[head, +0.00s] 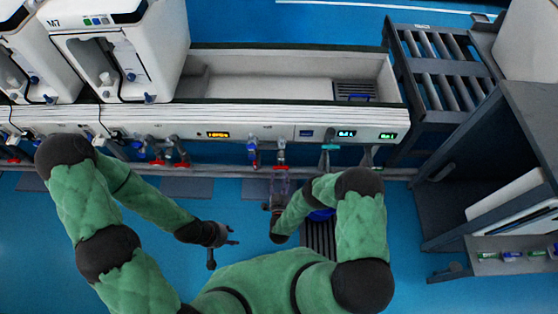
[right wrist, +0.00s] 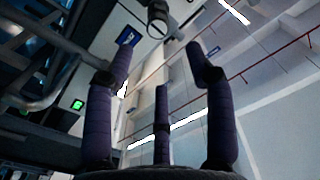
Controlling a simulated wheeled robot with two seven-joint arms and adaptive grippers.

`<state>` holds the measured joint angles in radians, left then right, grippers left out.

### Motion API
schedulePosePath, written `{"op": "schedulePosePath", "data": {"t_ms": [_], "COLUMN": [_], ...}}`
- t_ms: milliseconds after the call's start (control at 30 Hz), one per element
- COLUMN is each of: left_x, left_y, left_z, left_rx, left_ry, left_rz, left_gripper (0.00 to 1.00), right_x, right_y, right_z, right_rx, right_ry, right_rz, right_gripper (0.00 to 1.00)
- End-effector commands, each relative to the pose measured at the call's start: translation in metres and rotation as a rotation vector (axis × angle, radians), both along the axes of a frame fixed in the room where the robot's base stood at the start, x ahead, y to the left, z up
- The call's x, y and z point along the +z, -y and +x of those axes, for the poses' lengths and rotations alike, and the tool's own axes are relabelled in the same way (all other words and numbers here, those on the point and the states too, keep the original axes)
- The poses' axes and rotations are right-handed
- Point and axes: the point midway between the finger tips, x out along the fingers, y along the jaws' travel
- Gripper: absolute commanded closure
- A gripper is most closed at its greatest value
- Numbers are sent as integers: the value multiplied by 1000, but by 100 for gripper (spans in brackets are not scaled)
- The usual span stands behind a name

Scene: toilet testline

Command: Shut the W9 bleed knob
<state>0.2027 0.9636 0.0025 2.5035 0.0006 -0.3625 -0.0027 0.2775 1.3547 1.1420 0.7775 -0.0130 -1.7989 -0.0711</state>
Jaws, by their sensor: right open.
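No W9 label is readable, so I cannot tell for sure which fitting is the bleed knob. In the right wrist view, a pale round knob-like end (right wrist: 158,20) hangs beyond the fingertips, apart from them. My right gripper (head: 280,178) is open, its purple fingers pointing up at the bench front, just below a grey fitting with a red part (head: 281,156). Its spread, empty fingers also show in the right wrist view (right wrist: 160,85). My left gripper (head: 226,243) is open and empty above the blue floor, away from the bench.
The white bench front (head: 240,118) carries small displays and a row of valves, including red-handled ones (head: 181,158) and a teal one (head: 325,158). A pipe rail (head: 215,169) runs below. A roller conveyor (head: 440,60) and dark shelf (head: 470,165) stand right. Blue floor is free at left.

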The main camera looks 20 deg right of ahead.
Motion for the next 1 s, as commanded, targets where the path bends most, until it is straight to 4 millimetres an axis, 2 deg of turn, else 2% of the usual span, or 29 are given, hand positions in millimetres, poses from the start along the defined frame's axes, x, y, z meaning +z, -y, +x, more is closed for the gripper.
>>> {"op": "schedulePosePath", "data": {"t_ms": [300,500,700,967,1000], "left_x": [-19,-27,-30,-29,-29], "left_y": [0,0,0,0,0], "left_z": [0,0,0,0,0], "left_rx": [0,0,0,0,0], "left_ry": [0,0,0,0,0], "left_rz": [0,0,0,0,0], "left_gripper": [60,60,60,60,60], "right_x": [-2,-2,0,0,0], "right_y": [16,23,26,26,26], "right_z": [54,80,91,92,92], "right_rx": [0,0,1,1,1], "right_ry": [2,0,0,-1,-1], "right_rz": [0,0,1,1,1], "right_gripper": [45,45,45,45,51]}}
